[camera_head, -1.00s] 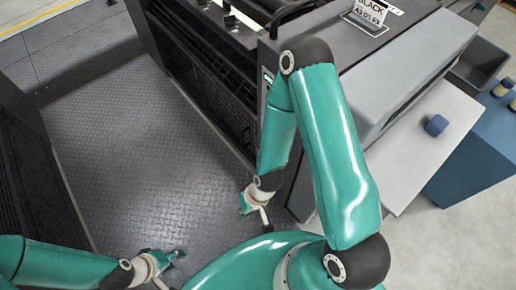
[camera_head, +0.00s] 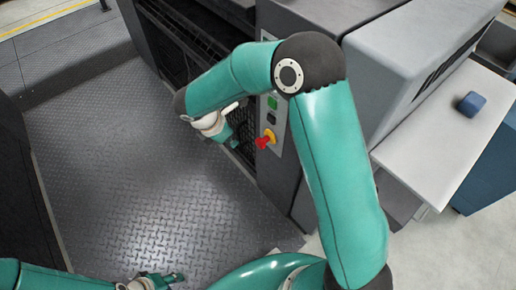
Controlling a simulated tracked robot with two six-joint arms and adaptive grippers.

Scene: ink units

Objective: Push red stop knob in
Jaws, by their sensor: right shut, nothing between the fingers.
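The red stop knob (camera_head: 264,141) sticks out from a yellow base on the grey control panel (camera_head: 275,122) of the machine's side, below green and dark buttons. My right gripper (camera_head: 232,141) is shut and empty, a little to the left of the knob in the picture, with a gap between them. My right arm arches above the panel and covers part of the machine. My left gripper (camera_head: 168,279) is low at the bottom edge, far from the knob; its fingers are too small and cut off to judge.
The grey machine (camera_head: 310,195) stands right of a clear diamond-plate floor (camera_head: 130,170). A pale side table (camera_head: 450,140) holds a blue object (camera_head: 471,104). A dark machine side (camera_head: 25,200) stands at the left.

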